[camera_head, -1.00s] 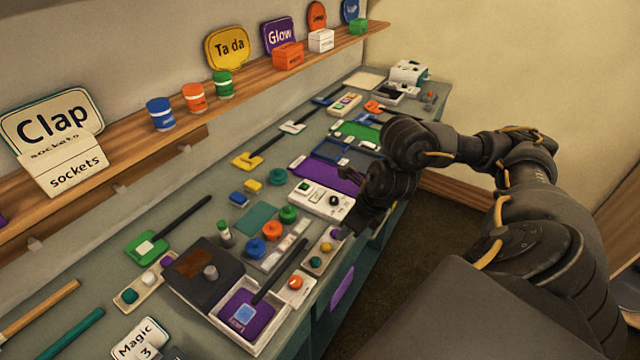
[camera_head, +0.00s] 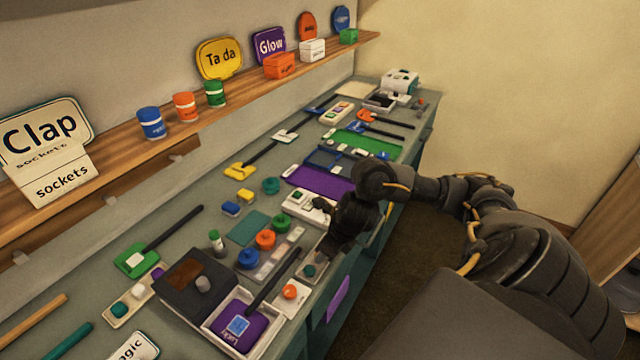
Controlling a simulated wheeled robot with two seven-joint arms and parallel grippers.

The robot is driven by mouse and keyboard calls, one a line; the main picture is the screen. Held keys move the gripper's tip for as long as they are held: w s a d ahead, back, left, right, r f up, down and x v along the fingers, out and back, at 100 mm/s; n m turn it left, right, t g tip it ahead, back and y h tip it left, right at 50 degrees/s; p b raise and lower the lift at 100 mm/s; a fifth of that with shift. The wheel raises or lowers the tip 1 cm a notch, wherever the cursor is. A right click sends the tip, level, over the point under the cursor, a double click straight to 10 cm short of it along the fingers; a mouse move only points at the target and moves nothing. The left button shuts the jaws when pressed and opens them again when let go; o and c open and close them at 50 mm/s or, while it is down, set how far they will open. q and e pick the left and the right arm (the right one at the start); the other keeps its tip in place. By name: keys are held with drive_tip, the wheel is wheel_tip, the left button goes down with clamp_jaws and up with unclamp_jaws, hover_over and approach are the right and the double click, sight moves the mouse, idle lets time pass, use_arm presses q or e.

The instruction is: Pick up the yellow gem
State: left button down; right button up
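A small tray (camera_head: 304,280) lies near the table's front edge, with a teal gem (camera_head: 309,270) in it. No yellow gem shows in that tray now; my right gripper covers its far part, where a small yellow gem showed before. My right gripper (camera_head: 331,246) is dark, points down and is over the tray's far end. Its fingertips are too dark and small to tell whether they are apart or hold anything. My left gripper is not in view.
A white-rimmed tray (camera_head: 205,327) holds a purple pad. A wooden shelf (camera_head: 220,114) runs along the wall.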

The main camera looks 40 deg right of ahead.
drive_tip(key=shift+w+f, duration=0.2)
drive_tip(key=shift+f, duration=0.4)
drive_tip(key=c, duration=0.7)
drive_tip(key=shift+r, duration=0.15)
drive_tip(key=shift+r, duration=0.25)
wheel_tip(320, 180, up, 2)
drive_tip(key=shift+w+r+p, duration=0.1)
drive_tip(key=shift+p, duration=0.2)
drive_tip(key=shift+s+d+r, duration=1.2)
drive_tip(key=shift+s+r, duration=0.5)
drive_tip(key=shift+s, duration=0.3)
drive_tip(key=shift+s+d+r, duration=1.2)
drive_tip(key=shift+s+r, duration=0.45)
drive_tip(key=shift+s, duration=0.4)
drive_tip(key=shift+s+d+r, duration=1.2)
drive_tip(key=shift+s+r, duration=0.5)
drive_tip(key=shift+s, duration=0.3)
